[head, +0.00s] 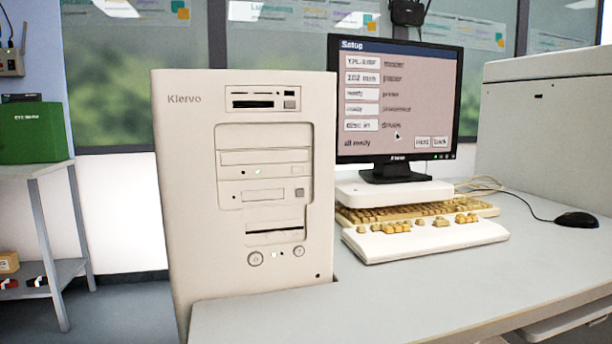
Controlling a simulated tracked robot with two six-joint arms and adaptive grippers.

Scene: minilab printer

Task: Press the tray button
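A beige computer tower (180,200) marked "Klervo" stands upright at the left end of the desk, its front facing me. A drive front (262,194) sits midway down the tower, with a small square button (299,193) at its right end; this looks like the tray button. No tray sticks out of the drive. Above it is another bay (265,157) with a small green light below it. Two round buttons, left (255,258) and right (299,252), sit lower down. Neither of my grippers is in view.
A monitor (400,100) shows a "Setup" page reading "all ready". A keyboard (425,238), a mouse (577,219) and a large beige machine (545,130) are on the desk (400,290). A green box (30,132) stands on a shelf at left. The front desk surface is clear.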

